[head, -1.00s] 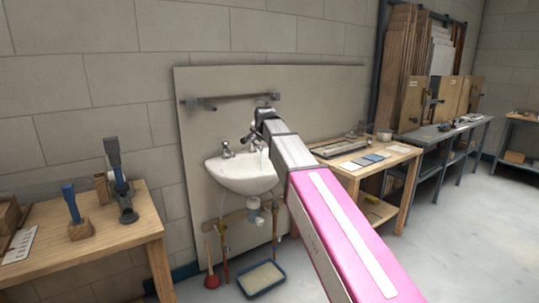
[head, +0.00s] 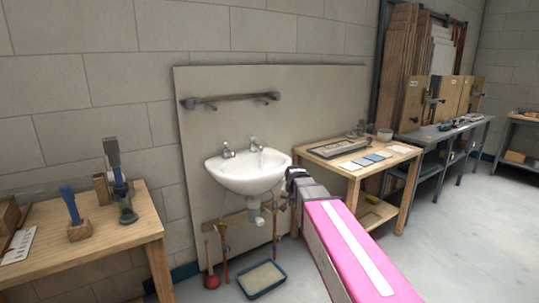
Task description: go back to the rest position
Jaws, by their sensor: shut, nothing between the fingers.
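My gripper (head: 289,188) is the small dark end of my pink and grey arm. It is just right of the white sink (head: 247,183), at about the height of its rim and bowl. It looks shut and empty, though its fingertips are small and partly hidden by the arm. The sink hangs on a pale wall panel (head: 330,100). It has a left tap (head: 228,150) and a right tap (head: 254,144). A pale streak below the right tap looks like water. I cannot tell whether the gripper touches the sink.
A wooden table (head: 340,177) with trays and tiles stands close right of my gripper. A workbench (head: 110,228) with tools is at the left. A plunger (head: 212,279) and a blue-rimmed tray (head: 262,279) are on the floor under the sink. Open floor lies at the right.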

